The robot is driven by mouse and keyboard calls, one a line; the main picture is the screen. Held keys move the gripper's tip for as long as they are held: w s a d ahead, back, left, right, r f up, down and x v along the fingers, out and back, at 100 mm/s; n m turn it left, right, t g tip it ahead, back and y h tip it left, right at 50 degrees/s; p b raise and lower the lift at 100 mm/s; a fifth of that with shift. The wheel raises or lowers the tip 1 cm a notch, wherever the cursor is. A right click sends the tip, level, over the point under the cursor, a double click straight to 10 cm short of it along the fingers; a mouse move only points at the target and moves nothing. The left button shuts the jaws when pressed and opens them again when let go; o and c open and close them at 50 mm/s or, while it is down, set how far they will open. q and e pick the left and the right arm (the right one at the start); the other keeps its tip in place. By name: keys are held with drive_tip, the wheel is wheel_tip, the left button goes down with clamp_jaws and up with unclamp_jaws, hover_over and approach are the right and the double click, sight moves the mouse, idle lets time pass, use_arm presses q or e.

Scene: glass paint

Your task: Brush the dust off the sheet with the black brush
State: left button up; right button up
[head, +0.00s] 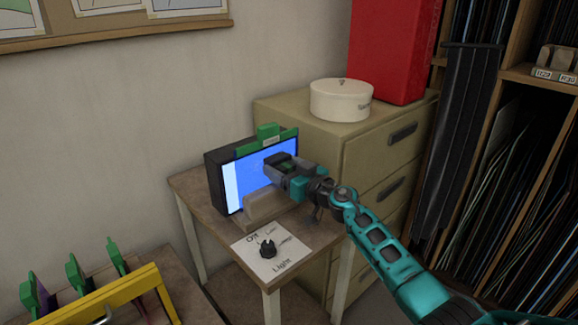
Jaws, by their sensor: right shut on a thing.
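The sheet (258,172) stands upright against the lit blue screen of a dark light box (217,180), with a green holder (268,141) along its top. My right gripper (280,161) is in front of the sheet's right half and hides part of it. It is shut on a small dark thing, which looks like the black brush; the jaws hide most of it. I cannot tell whether it touches the sheet. Dust on the sheet is too fine to make out. My left gripper is out of view.
A wooden block (255,208) lies at the box's foot. A drawer cabinet (375,155) with a round white box (341,100) stands behind. A yellow-barred rack (105,297) is at lower left.

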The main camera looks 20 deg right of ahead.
drive_tip(key=shift+s+a+r, duration=0.1)
drive_tip(key=shift+s+a, duration=0.25)
drive_tip(key=shift+a, duration=0.7)
drive_tip(key=shift+s+a+f, duration=0.1)
drive_tip(key=shift+s+a, duration=0.2)
drive_tip(key=shift+a, duration=0.75)
drive_tip(key=shift+s+a+r, duration=0.1)
drive_tip(key=shift+s+a, duration=0.25)
drive_tip(key=shift+a, duration=0.7)
drive_tip(key=shift+s+d, duration=0.1)
drive_tip(key=shift+s, duration=0.4)
drive_tip(key=shift+v, duration=2.5)
drive_tip(key=shift+d, duration=0.15)
drive_tip(key=v, duration=0.3)
